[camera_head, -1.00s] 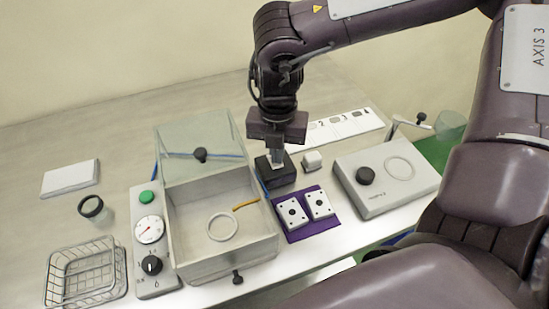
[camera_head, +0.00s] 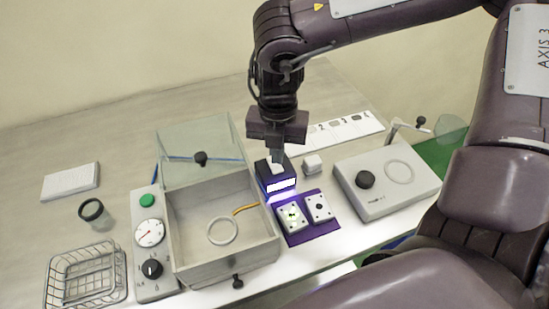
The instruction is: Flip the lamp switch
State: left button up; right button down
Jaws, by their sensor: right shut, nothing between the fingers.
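My left gripper is not in view.
The chamber (camera_head: 185,262) with its raised clear lid stands left of the lamp. The purple mat (camera_head: 325,228) holds two white plates (camera_head: 318,208). A grey device (camera_head: 395,200) and a small white block (camera_head: 312,164) are to the right. A wire basket (camera_head: 85,275) stands far left.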

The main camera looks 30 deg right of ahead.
aim_at(277, 168)
notch_tip(277, 168, up, 5)
jog(key=shift+r+p, duration=0.1)
jog(key=shift+p, duration=1.15)
